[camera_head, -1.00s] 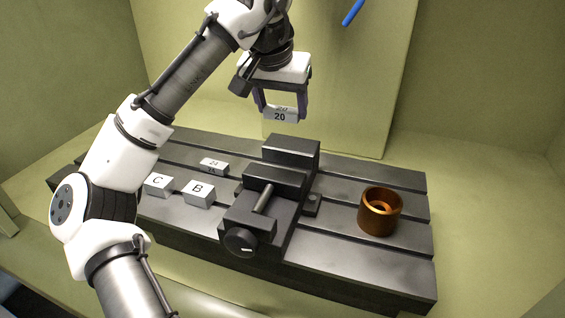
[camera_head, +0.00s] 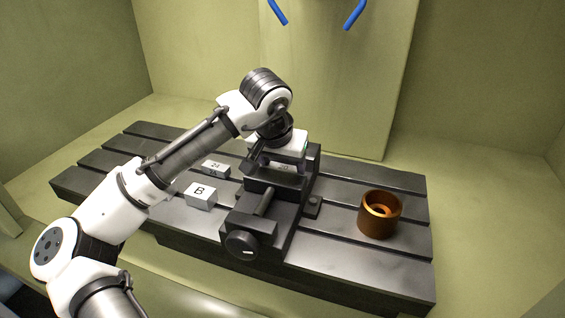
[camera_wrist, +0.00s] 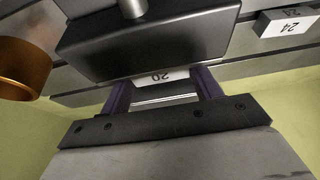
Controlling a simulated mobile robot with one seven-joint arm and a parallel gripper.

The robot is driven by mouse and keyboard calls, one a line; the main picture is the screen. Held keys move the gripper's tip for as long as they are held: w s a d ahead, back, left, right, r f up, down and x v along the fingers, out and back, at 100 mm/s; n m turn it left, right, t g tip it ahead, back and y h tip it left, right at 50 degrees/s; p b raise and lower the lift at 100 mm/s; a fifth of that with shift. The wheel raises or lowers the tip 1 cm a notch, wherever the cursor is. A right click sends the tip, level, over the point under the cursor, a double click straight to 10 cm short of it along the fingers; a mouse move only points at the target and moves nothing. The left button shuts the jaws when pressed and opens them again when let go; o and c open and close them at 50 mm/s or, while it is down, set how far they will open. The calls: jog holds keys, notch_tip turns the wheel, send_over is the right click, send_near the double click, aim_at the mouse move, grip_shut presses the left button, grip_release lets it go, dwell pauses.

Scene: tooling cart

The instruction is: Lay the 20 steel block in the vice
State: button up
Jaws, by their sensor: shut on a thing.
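The 20 steel block, pale with a black "20", shows between my fingers in the wrist view (camera_wrist: 161,78). My gripper (camera_head: 283,166) is shut on it, one purple finger at each end, and reaches down at the gap between the jaws of the dark vice (camera_head: 276,185). In the wrist view a vice jaw (camera_wrist: 150,42) hides part of the block. I cannot tell whether the block touches the vice bed.
Block B (camera_head: 200,195) and block 24 (camera_head: 215,168) lie on the slotted table (camera_head: 340,262) left of the vice. A copper-coloured cup (camera_head: 380,214) stands to the right. Block C is hidden behind my arm. Two blue hoses hang above.

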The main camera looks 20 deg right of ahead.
jog(key=shift+f, duration=0.1)
jog(key=o, duration=1.2)
jog(key=b+v, duration=0.1)
jog(key=v, duration=1.1)
